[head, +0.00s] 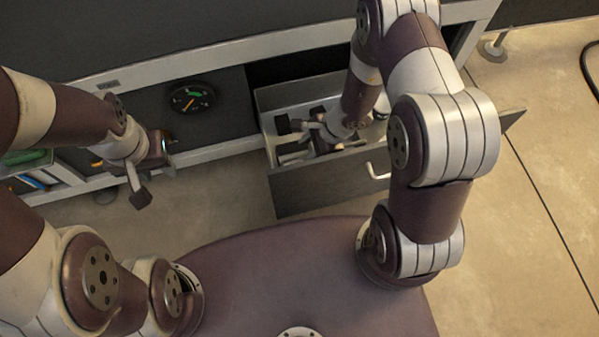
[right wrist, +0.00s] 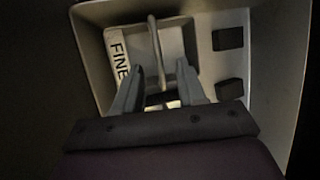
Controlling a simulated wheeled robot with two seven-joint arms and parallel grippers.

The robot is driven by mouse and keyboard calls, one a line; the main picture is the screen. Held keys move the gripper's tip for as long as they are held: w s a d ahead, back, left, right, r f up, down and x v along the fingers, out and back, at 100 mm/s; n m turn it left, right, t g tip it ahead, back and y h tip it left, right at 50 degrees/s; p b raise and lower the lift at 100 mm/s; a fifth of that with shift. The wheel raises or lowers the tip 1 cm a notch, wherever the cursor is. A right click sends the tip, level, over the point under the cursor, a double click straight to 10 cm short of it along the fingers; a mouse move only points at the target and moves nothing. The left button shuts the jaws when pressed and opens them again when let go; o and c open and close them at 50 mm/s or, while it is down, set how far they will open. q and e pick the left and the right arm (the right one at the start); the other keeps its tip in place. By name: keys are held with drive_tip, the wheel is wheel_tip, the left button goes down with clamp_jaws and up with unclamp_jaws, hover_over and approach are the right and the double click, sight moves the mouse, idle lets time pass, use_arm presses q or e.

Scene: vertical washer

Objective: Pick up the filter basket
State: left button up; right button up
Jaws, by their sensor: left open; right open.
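The filter basket (right wrist: 176,40) is a pale, shallow box with a "FINE" label on its left side. It sits inside the open drawer (head: 322,170), and a thin upright handle (right wrist: 153,42) rises from it. My right gripper (right wrist: 160,72) is open low over the basket. Its two fingers stand on either side of the handle in the right wrist view, apart from each other. Whether they touch it cannot be told. In the head view my right arm covers much of the drawer's inside. My left gripper (head: 122,183) is open and empty, left of the drawer.
Two dark blocks (right wrist: 228,39) lie right of the basket in the drawer. The drawer front carries a light handle (head: 377,172). A round gauge (head: 191,98) lies on the dark surface to the left. The floor (head: 540,150) at right is mostly clear.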

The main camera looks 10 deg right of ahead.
sight(302, 156)
drive_tip(key=b+x, duration=0.1)
drive_tip(key=x, duration=0.2)
drive_tip(key=b+x, duration=0.2)
drive_tip(key=x, duration=0.1)
drive_tip(key=shift+s+d+f, duration=0.1)
drive_tip(key=shift+d, duration=0.15)
clamp_jaws()
idle(1.0)
